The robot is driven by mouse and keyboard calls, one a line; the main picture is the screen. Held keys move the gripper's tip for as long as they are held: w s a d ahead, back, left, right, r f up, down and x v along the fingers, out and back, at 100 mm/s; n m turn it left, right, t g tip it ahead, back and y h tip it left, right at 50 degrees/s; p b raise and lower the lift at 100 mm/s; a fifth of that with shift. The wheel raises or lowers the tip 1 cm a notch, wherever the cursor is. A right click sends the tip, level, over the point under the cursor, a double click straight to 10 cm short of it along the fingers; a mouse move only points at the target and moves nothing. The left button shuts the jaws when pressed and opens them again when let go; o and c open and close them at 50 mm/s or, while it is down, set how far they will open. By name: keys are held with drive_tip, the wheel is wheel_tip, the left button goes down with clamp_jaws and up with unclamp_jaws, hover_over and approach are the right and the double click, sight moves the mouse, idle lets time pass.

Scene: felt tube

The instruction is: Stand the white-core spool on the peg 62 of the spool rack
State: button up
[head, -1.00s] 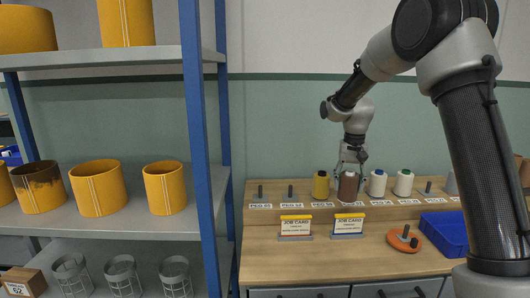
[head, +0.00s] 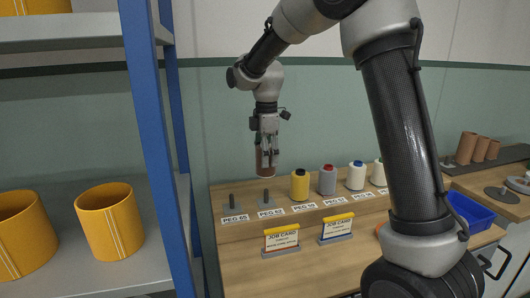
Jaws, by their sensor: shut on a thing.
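My gripper (head: 266,150) is shut on a brown spool (head: 265,163) and holds it upright by its upper end. Its core is mostly hidden by the fingers, so I cannot tell the core's colour now. The spool hangs above the bare peg 62 (head: 266,196) of the spool rack (head: 300,216), with a small gap between its lower end and the peg tip. I cannot tell whether it is exactly in line in depth. The label PEG 62 (head: 271,213) lies in front of that peg.
A bare peg (head: 231,202) labelled 65 stands to the left. A yellow spool (head: 300,185) stands close right, then a grey spool (head: 327,180) and a white one with blue (head: 356,176). Two job cards (head: 282,238) stand in front. A blue shelf post (head: 147,130) is at left.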

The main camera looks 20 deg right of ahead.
sight(267, 169)
drive_tip(key=shift+f, duration=2.25)
drive_tip(key=shift+f, duration=0.1)
drive_tip(key=shift+f, duration=2.95)
drive_tip(key=o, duration=1.4)
